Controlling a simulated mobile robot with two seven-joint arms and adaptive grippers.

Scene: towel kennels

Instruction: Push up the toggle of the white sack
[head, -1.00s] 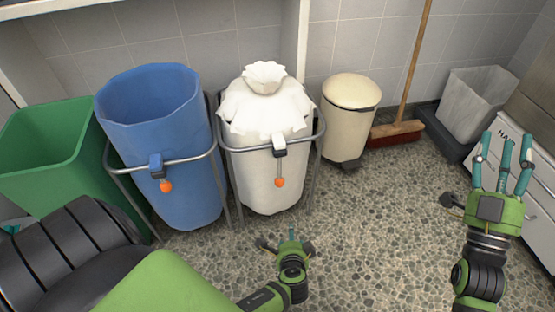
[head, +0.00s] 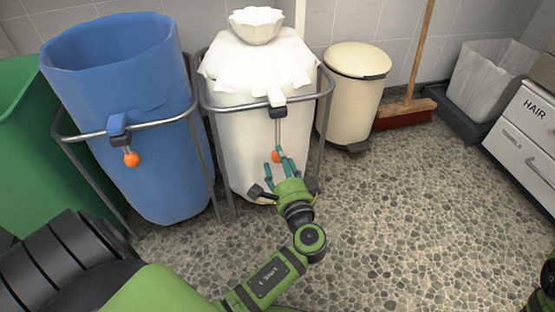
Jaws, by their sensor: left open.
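The white sack (head: 250,145) hangs in a metal ring frame (head: 325,92), its top gathered and tied, with a ruffled neck (head: 257,25). At the front of the ring is a white toggle block (head: 277,98) with a thin rod hanging down to an orange ball (head: 276,157). My left gripper (head: 278,172) is open in front of the sack's lower part. Its teal fingers point up around the orange ball and partly overlap it; I cannot tell whether they touch it. My right gripper is out of view; only a bit of my right arm shows at the lower right edge.
A blue sack (head: 125,95) in its own frame, with a dark blue toggle (head: 117,126) and orange ball, stands to the left. A green bin (head: 25,170) is farther left. A cream pedal bin (head: 355,90) and a broom (head: 404,112) stand right. The speckled floor at right is clear.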

